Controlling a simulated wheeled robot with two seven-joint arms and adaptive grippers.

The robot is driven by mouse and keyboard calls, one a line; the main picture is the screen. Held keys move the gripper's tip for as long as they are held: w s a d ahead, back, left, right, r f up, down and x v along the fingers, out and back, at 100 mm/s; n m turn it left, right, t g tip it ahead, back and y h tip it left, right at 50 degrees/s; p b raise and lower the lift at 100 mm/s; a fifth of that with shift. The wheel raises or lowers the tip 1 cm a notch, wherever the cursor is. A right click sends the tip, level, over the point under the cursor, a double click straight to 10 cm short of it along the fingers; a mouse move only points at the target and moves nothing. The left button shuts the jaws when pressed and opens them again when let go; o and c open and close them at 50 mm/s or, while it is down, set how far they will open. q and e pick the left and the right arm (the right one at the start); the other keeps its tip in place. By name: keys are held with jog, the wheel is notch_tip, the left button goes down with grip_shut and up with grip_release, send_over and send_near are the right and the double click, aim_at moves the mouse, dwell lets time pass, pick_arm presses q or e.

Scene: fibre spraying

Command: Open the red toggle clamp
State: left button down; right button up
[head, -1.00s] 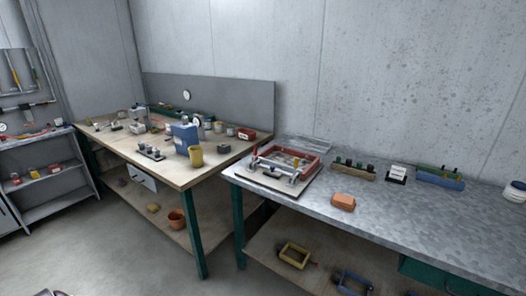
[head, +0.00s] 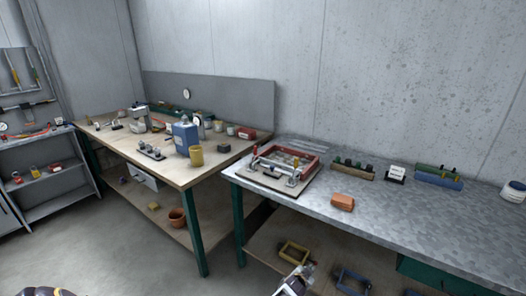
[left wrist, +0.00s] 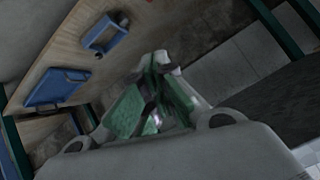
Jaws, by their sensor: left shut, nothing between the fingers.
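A fixture with a reddish frame (head: 312,160) stands on the grey metal bench. My left gripper (head: 296,280) is at the bottom of the head view, below and in front of the bench, apart from the fixture. In the left wrist view its fingers (left wrist: 158,92) are together and empty, pointing over the lower shelf. My right gripper is not seen.
On the metal bench (head: 420,225) stand an orange block (head: 342,202), a wooden rack (head: 352,171) and a white tub (head: 515,191). Yellow (head: 293,252) and blue (head: 353,280) frames lie on the shelf below. A wooden bench (head: 225,165) adjoins at left.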

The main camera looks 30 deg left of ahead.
pick_arm(q)
jog(key=w+a+r+m+t+y, duration=0.15)
jog(key=w+r, duration=0.25)
jog(key=r, duration=0.5)
jog(key=w+a+r+m+t+y, duration=0.1)
jog(key=w+a+r+y, duration=0.15)
jog(key=r, duration=0.65)
jog(key=s+a+r+g+y, duration=0.1)
jog(key=s+a+r+y, duration=0.2)
jog(key=a+r+y, duration=0.2)
jog(key=s+a+r+g+y, duration=0.2)
jog(key=a+r+y, duration=0.3)
jog(key=a+r, duration=0.5)
notch_tip(320, 180, up, 3)
jog(key=shift+s+r+m+y, duration=0.1)
jog(key=shift+s+m+y, duration=0.3)
jog(key=shift+s, duration=0.5)
jog(key=shift+a, duration=0.15)
